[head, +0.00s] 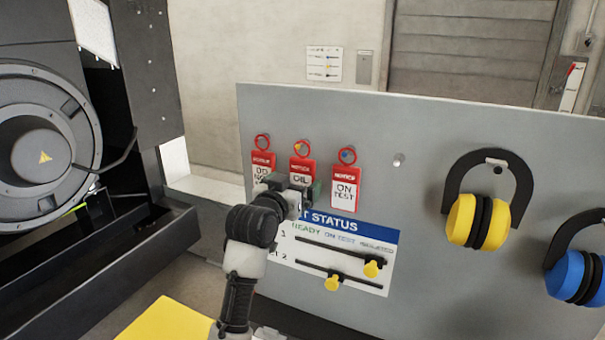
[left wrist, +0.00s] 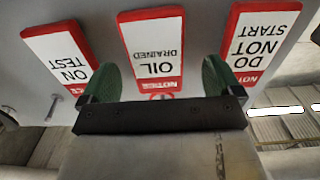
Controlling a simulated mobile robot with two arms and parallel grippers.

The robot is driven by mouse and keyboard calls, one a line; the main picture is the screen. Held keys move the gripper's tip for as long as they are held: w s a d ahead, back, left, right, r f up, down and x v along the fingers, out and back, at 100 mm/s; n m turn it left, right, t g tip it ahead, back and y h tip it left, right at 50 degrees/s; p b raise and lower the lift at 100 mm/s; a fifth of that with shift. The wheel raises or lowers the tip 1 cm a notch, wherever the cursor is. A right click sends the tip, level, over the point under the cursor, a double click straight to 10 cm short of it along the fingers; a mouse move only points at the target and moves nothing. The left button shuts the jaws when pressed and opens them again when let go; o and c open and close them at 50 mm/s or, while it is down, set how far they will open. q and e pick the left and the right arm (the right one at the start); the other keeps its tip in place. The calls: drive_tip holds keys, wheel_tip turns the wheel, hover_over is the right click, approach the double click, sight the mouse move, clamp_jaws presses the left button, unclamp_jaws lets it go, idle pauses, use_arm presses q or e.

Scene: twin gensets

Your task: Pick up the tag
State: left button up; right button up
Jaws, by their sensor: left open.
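Three red and white tags hang on the grey board: a "DO NOT START" tag (head: 262,161), an "OIL DRAINED" tag (head: 302,168) and an "ON TEST" tag (head: 345,188). My left gripper (head: 296,188) is open in front of the middle tag and hides its lower part. In the left wrist view the tags appear upside down. There the "OIL DRAINED" tag (left wrist: 153,45) lies between the two green fingertips of the left gripper (left wrist: 159,78), with a gap on each side. The "ON TEST" tag (left wrist: 62,58) and "DO NOT START" tag (left wrist: 258,42) flank it. My right gripper is not in view.
The grey board (head: 420,270) also holds a status panel (head: 385,240) with yellow sliders, an empty peg (head: 398,160), yellow earmuffs (head: 480,220) and blue earmuffs (head: 580,275). A dark genset (head: 45,150) stands at the left.

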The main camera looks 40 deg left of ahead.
sight(301, 180)
use_arm(q)
drive_tip(key=shift+w+a+r+p, duration=0.1)
drive_tip(key=shift+w+p, duration=0.15)
drive_tip(key=shift+w, duration=0.35)
drive_tip(key=shift+w+a+r+p, duration=0.1)
drive_tip(key=shift+w+p, duration=0.1)
drive_tip(key=shift+w, duration=0.4)
drive_tip(key=shift+w+a+f, duration=0.1)
drive_tip(key=shift+w+f, duration=0.1)
drive_tip(key=shift+w, duration=0.25)
drive_tip(key=c, duration=1)
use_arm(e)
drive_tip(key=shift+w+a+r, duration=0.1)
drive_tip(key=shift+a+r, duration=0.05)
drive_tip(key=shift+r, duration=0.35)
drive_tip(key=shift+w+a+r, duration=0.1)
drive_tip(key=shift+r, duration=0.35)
use_arm(q)
drive_tip(key=shift+r, duration=0.1)
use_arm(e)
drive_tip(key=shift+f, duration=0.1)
